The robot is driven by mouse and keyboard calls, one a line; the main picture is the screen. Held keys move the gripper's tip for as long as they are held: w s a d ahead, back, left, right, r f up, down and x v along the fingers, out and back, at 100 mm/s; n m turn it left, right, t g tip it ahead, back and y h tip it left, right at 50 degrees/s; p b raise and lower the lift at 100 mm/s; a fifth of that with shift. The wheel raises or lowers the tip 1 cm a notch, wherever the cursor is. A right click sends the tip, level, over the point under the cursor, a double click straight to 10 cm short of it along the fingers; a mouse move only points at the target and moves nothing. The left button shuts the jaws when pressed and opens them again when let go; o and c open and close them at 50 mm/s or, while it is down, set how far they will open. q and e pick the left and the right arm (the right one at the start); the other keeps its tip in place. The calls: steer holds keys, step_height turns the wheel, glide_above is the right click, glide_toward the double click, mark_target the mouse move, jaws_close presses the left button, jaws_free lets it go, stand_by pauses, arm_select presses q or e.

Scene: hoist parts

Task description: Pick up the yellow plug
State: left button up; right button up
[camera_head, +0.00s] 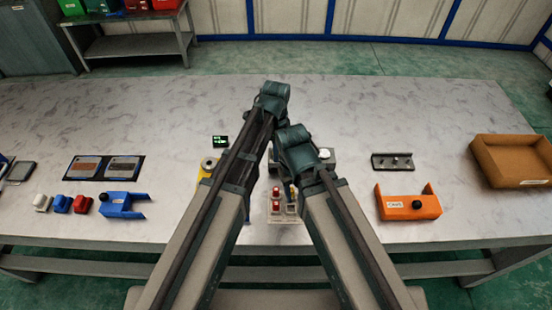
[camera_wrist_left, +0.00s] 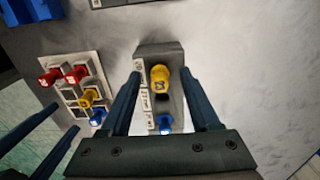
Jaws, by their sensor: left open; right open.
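In the left wrist view a yellow plug (camera_wrist_left: 160,78) stands in a dark grey block (camera_wrist_left: 158,52) with white labels. A blue plug (camera_wrist_left: 165,124) is in the same block. My left gripper (camera_wrist_left: 161,76) is open, one finger on each side of the block, the yellow plug between them; contact cannot be told. A second yellow plug (camera_wrist_left: 91,97) is in a pale socket tray (camera_wrist_left: 72,93), beside two red plugs (camera_wrist_left: 63,76) and another blue plug (camera_wrist_left: 98,117). My right gripper (camera_wrist_left: 65,120) is open and empty near that tray. The arms hide both grippers in the head view.
In the head view an orange bracket (camera_head: 408,205), a dark rail piece (camera_head: 392,162) and a brown bin (camera_head: 512,160) are on the right. A blue bracket (camera_head: 122,206) and red and blue parts (camera_head: 62,204) are on the left. The table's far side is clear.

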arm_select(q)
steer(key=shift+f, duration=0.1)
arm_select(e)
steer(key=shift+f, duration=0.1)
arm_select(q)
jaws_close()
stand_by(0.4)
